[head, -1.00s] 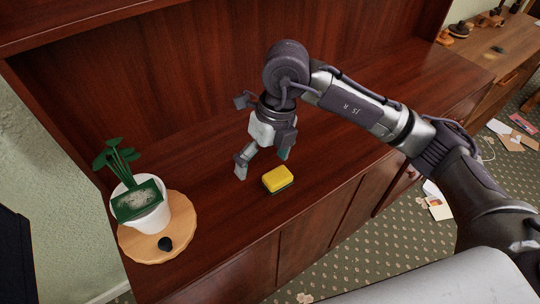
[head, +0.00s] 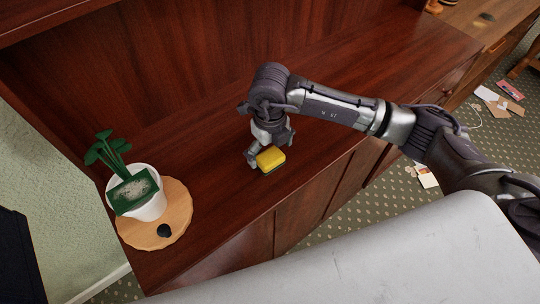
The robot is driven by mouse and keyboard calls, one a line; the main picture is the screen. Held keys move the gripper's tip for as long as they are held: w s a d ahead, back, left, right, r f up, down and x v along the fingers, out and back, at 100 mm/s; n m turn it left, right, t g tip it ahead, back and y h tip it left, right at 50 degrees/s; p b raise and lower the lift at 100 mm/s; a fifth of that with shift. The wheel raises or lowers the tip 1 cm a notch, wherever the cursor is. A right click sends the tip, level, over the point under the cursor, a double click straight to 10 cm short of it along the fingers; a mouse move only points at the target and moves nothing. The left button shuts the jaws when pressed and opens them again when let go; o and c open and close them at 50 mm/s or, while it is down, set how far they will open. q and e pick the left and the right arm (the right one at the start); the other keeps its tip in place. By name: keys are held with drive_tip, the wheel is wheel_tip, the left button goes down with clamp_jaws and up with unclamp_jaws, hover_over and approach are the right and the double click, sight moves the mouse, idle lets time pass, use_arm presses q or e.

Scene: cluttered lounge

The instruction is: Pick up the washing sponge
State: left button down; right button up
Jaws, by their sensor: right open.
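The washing sponge (head: 271,159) is a small yellow block with a dark green underside. It lies on the wooden cabinet top (head: 225,205), near its front edge. My right gripper (head: 268,158) is open and low over the sponge, pointing down. One finger is at the sponge's left side. The other finger is mostly hidden behind the sponge and the gripper body, so I cannot tell whether the fingers touch it. My left gripper is not in view.
A round wooden board (head: 178,222) on the left holds a white pot (head: 150,205) with a green plant and a small dark object (head: 164,230). The cabinet's back panel (head: 160,80) rises behind my gripper. Cabinet top to the right is clear. Papers (head: 495,103) litter the carpet.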

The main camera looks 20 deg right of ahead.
wheel_tip(320, 180, down, 2)
drive_tip(key=shift+f, duration=0.35)
drive_tip(key=c, duration=1.1)
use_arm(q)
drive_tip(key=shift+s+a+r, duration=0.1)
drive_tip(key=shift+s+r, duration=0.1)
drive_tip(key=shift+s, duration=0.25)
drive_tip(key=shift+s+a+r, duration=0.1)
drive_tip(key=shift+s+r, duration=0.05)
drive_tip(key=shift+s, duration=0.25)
use_arm(e)
drive_tip(key=shift+r, duration=0.65)
wheel_tip(320, 180, up, 3)
drive_tip(key=shift+w+f+b, duration=0.1)
drive_tip(key=shift+f+b, duration=0.1)
drive_tip(key=shift+b, duration=0.5)
use_arm(q)
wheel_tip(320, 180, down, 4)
drive_tip(key=shift+b, duration=1.2)
use_arm(e)
drive_tip(key=s+d+r, duration=0.7)
drive_tip(key=s, duration=0.2)
drive_tip(key=shift+s, duration=0.35)
